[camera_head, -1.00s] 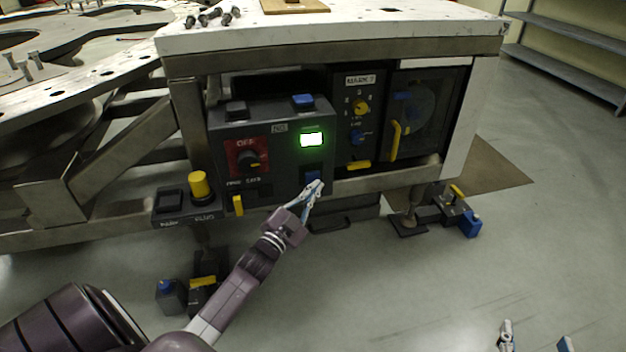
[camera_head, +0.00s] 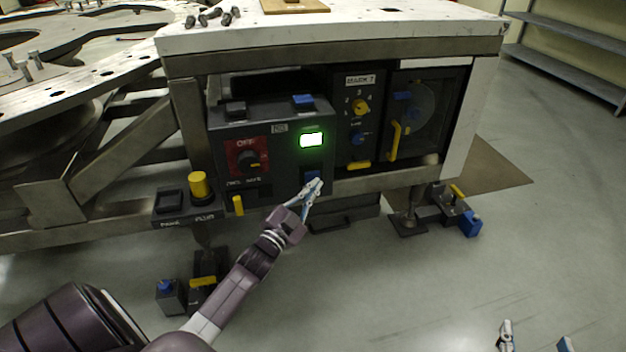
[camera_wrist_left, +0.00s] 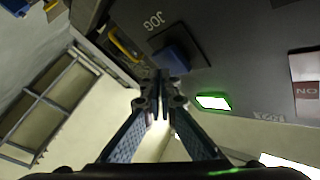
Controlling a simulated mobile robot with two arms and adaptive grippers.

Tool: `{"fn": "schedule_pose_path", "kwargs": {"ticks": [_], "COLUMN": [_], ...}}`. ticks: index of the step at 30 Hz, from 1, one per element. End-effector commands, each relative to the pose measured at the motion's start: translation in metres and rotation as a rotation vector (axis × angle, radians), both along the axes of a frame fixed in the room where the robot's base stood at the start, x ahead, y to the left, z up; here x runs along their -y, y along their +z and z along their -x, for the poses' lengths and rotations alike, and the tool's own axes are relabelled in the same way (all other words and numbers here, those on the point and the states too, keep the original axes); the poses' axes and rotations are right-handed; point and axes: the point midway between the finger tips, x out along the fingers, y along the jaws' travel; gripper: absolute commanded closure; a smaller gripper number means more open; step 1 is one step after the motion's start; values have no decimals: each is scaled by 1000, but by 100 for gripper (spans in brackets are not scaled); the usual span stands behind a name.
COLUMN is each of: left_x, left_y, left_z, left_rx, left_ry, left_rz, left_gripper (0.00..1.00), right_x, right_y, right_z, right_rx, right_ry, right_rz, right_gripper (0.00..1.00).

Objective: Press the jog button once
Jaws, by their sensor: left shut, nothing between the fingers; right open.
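The jog button is a blue block at the lower right of the dark control panel (camera_head: 285,160), partly covered by my gripper in the head view (camera_head: 312,174). In the left wrist view the blue jog button (camera_wrist_left: 172,59) sits beside the upside-down JOG label (camera_wrist_left: 154,21). My left gripper (camera_head: 317,182) is shut and empty, its tips at the button's lower edge. In the left wrist view the tips (camera_wrist_left: 160,75) overlap the button's near edge; I cannot tell whether they touch it. My right gripper (camera_head: 535,341) is open and empty at the bottom right, partly out of frame.
A lit green display (camera_head: 311,140) and a red OFF switch plate (camera_head: 247,157) are on the panel. A yellow handle (camera_head: 237,205) and a yellow knob (camera_head: 199,185) stand left of my gripper. A dialled box (camera_head: 359,122) is to the right.

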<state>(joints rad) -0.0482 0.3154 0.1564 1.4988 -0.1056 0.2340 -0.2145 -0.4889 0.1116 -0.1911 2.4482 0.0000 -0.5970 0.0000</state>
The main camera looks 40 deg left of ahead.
Motion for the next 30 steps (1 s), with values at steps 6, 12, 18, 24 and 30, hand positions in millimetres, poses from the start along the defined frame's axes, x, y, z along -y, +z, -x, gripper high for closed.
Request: {"fn": "schedule_pose_path", "kwargs": {"ticks": [6, 12, 18, 24, 30], "left_x": [-1, -2, -3, -4, -5], "left_y": [-1, 0, -1, -1, -1], "left_z": [-1, -1, -3, -4, -5], "left_rx": [-1, -1, -1, -1, -1], "left_ry": [0, 0, 0, 0, -1], "left_rz": [0, 0, 0, 0, 0], "left_gripper": [100, 100, 100, 100, 100], "right_x": [0, 0, 0, -1, -1], "right_y": [0, 0, 2, 4, 6], "right_z": [0, 0, 0, -1, -1], "right_rx": [-1, -1, 11, 19, 27], "right_ry": [0, 0, 0, 1, 1], "right_rz": [0, 0, -2, -5, -6], "right_gripper": [41, 41, 41, 41, 41]}}
